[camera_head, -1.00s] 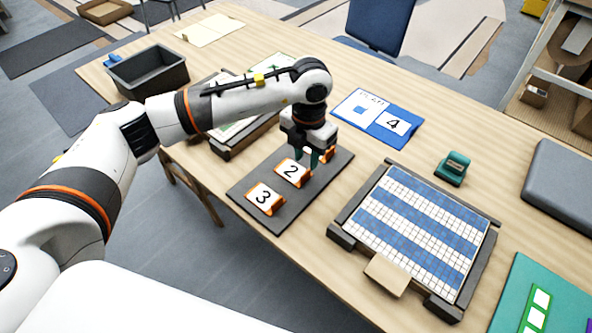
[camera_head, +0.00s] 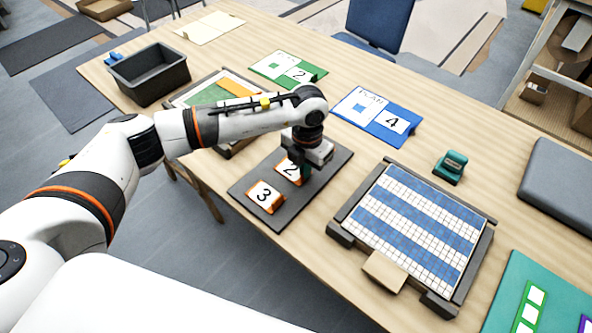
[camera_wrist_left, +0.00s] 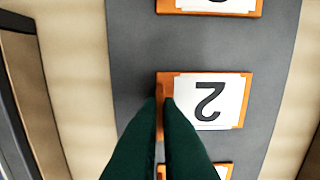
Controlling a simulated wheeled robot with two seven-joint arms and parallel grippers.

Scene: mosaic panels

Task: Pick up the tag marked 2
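The tag marked 2 (camera_head: 287,170) is a white card with an orange frame on a dark grey tray (camera_head: 252,186). My left gripper (camera_head: 306,172) is down at its right side and hides part of it. In the left wrist view my green fingers (camera_wrist_left: 161,100) are close together, one on each side of the orange edge strip of the tag marked 2 (camera_wrist_left: 208,100). They look shut on that strip. The tag still appears to rest on the tray. My right gripper is not in view.
The tag marked 3 (camera_head: 265,194) is beside it on the tray. Part of another orange tag (camera_wrist_left: 223,171) shows at the bottom of the wrist view. A blue-and-white grid panel (camera_head: 415,225) is to the right; a dark bin (camera_head: 150,75) stands at the far left.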

